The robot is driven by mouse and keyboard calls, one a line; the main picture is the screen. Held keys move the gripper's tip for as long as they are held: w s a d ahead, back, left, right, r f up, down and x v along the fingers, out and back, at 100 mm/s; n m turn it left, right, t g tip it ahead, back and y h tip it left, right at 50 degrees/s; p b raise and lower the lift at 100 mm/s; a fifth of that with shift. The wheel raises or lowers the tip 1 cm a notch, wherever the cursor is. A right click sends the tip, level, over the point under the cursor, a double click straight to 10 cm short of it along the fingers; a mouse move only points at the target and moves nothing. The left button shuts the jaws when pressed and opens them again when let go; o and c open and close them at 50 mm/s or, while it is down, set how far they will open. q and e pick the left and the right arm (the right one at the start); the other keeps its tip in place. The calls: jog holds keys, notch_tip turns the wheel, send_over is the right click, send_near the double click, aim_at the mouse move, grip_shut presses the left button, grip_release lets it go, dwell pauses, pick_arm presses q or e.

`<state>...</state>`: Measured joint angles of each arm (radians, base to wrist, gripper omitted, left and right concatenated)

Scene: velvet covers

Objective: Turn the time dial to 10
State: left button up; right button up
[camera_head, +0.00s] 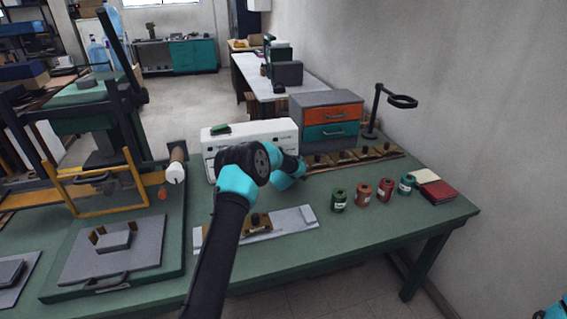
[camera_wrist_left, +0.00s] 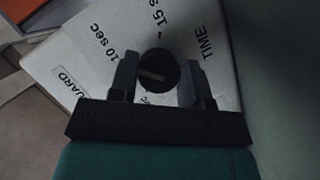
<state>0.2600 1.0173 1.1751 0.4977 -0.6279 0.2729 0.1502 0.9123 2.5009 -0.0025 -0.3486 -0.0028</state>
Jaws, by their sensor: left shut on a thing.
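The white control box (camera_head: 270,128) stands on the green table, with a green part on top. My left arm reaches in front of it and hides much of its face. In the left wrist view the round black time dial (camera_wrist_left: 158,68) sits on the white panel (camera_wrist_left: 90,45), marked "10 sec", "15 s" and "TIME". The dial's pale pointer line points left in that picture, on the side of the "10 sec" mark. My left gripper (camera_wrist_left: 160,73) has a finger on each side of the dial and is shut on it. The head view hides the dial.
A grey drawer cabinet (camera_head: 325,97) stands just right of the box. Several coloured spools, including a green one (camera_head: 339,201), and a red book (camera_head: 438,192) stand farther right. A press with a yellow frame (camera_head: 66,196) fills the left. The front right tabletop is clear.

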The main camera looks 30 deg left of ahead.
pick_arm(q)
jog(key=shift+n+t, duration=0.3)
jog(key=shift+n, duration=0.2)
jog(key=o, duration=0.9)
jog(key=v, duration=1.7)
jog(key=shift+s, duration=0.25)
